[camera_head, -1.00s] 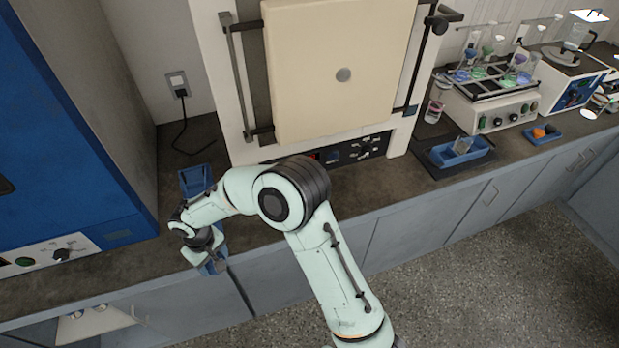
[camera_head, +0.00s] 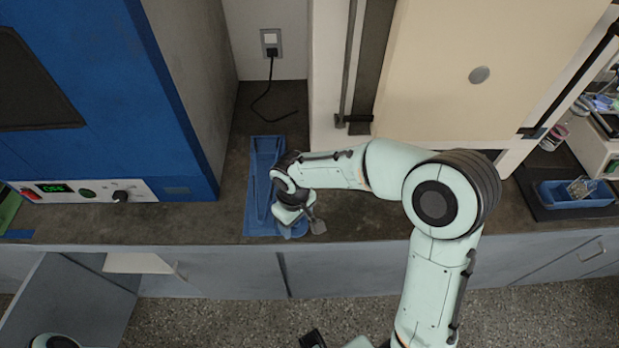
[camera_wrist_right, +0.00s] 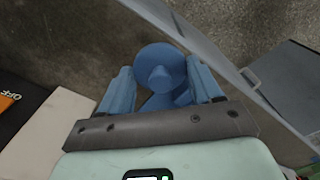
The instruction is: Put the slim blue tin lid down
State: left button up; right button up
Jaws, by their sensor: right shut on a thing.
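The slim blue tin lid (camera_wrist_right: 160,60) shows in the right wrist view as a round blue disc with a raised knob. It lies between the two blue fingers of my right gripper (camera_wrist_right: 160,88), which is shut on it. In the head view my right gripper (camera_head: 300,222) is over the front part of the counter, at the near end of a flat blue mat or tray (camera_head: 252,200). The wrist and gripper hide most of the lid there, and I cannot tell whether it touches the surface below. My left gripper is not in view.
A blue cabinet (camera_head: 150,120) with a control panel stands left of the mat. A cream-doored furnace (camera_head: 440,70) stands to the right. The dark counter (camera_head: 205,222) has a narrow free strip along its front edge. A blue tray (camera_head: 570,200) sits at the far right.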

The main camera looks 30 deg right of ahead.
jog(key=w+d+p, duration=0.1)
jog(key=w+d, duration=0.1)
jog(key=w, duration=0.1)
jog(key=w+d+p, duration=0.1)
jog(key=w+d, duration=0.1)
jog(key=w, duration=0.2)
jog(key=w+d+p, duration=0.1)
jog(key=w+d, duration=0.1)
jog(key=w, duration=0.1)
jog(key=shift+w+d, duration=0.3)
jog(key=shift+w, duration=0.05)
notch_tip(320, 180, down, 4)
jog(key=shift+r, duration=0.15)
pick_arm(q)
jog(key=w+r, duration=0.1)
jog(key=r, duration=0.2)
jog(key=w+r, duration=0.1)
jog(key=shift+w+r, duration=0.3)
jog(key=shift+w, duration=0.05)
pick_arm(e)
jog(key=o, duration=0.6)
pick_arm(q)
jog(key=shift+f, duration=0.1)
pick_arm(e)
jog(key=shift+o, duration=0.7)
